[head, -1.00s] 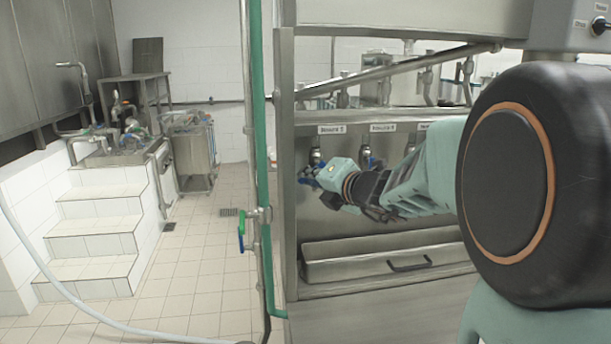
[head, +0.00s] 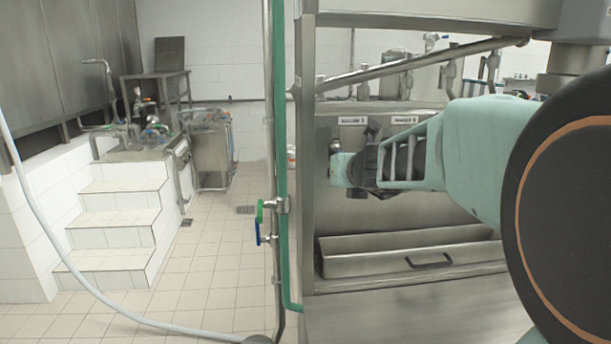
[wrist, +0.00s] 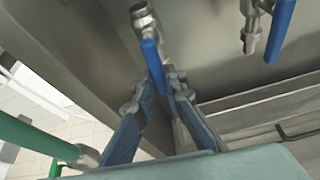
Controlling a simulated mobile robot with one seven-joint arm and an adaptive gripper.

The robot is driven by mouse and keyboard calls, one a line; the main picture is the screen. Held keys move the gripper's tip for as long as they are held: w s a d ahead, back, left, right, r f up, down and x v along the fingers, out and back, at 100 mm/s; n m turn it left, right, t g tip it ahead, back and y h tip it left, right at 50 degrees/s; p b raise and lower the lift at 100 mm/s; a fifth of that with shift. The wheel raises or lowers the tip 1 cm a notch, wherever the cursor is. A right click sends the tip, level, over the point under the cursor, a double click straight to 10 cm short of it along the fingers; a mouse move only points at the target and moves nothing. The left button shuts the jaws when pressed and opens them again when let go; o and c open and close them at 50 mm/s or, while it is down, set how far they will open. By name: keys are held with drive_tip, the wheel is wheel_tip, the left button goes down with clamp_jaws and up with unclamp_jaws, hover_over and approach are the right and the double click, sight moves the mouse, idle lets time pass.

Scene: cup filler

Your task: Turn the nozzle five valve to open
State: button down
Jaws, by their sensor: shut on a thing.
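The nozzle five valve (wrist: 145,22) is a metal tap on the steel panel with a blue lever (wrist: 153,62), seen in the wrist view. The lever hangs down, slightly slanted, and its lower end sits between my fingertips. My gripper (wrist: 160,84) is shut on this lever, with a blue-padded finger on each side. In the head view the valve (head: 335,147) shows as a small metal piece below the leftmost label (head: 351,120), which appears to read nozzle 5. My gripper (head: 340,170) is just under it there; its fingers and the lever are hidden.
A neighbouring tap with a blue lever (wrist: 280,30) hangs to the right in the wrist view. A steel trough (head: 400,262) with a dark handle runs below. A steel post (head: 305,150) and a green pipe (head: 281,150) stand close on the left.

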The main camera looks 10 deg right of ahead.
drive_tip(key=shift+d+n+h, duration=0.25)
drive_tip(key=shift+n+h, duration=0.05)
drive_tip(key=shift+n, duration=0.1)
idle(0.3)
drive_tip(key=c, duration=2)
unclamp_jaws()
